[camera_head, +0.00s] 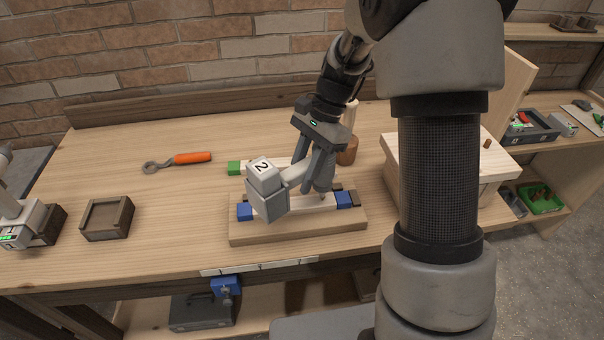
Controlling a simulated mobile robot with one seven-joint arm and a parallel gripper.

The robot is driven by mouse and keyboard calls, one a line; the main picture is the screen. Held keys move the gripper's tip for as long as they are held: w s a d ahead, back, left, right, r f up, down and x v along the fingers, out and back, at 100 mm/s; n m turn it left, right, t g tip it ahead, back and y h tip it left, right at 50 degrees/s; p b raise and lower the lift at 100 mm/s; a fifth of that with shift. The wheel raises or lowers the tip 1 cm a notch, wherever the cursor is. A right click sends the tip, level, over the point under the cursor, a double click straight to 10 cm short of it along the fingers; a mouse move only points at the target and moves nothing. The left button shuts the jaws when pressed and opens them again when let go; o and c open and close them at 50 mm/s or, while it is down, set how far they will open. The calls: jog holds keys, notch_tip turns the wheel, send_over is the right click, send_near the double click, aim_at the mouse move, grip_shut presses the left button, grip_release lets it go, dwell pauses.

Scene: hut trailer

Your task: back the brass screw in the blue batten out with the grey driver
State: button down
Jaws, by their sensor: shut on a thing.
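The grey driver (268,204), with a white block marked 2 on it, is in my gripper (312,178). My gripper is shut on it above the blue batten. The blue batten (300,206) is a pale strip with blue ends, lying on a wooden board (290,231). The brass screw cannot be made out; the driver and gripper cover part of the batten.
A green-ended batten (234,168) lies behind. A mallet (347,150) stands behind my gripper. An orange-handled tool (192,158) and a small wooden tray (107,217) lie to the left. A pale wooden box (398,158) stands right, partly behind my arm. The left bench is mostly clear.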

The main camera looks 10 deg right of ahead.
aim_at(302, 164)
jog(key=shift+r, duration=0.1)
jog(key=shift+r+p, duration=1.3)
jog(key=shift+r, duration=0.2)
jog(key=d+r+p, duration=0.2)
jog(key=d+r, duration=0.2)
jog(key=d, duration=0.3)
jog(key=shift+f, duration=0.1)
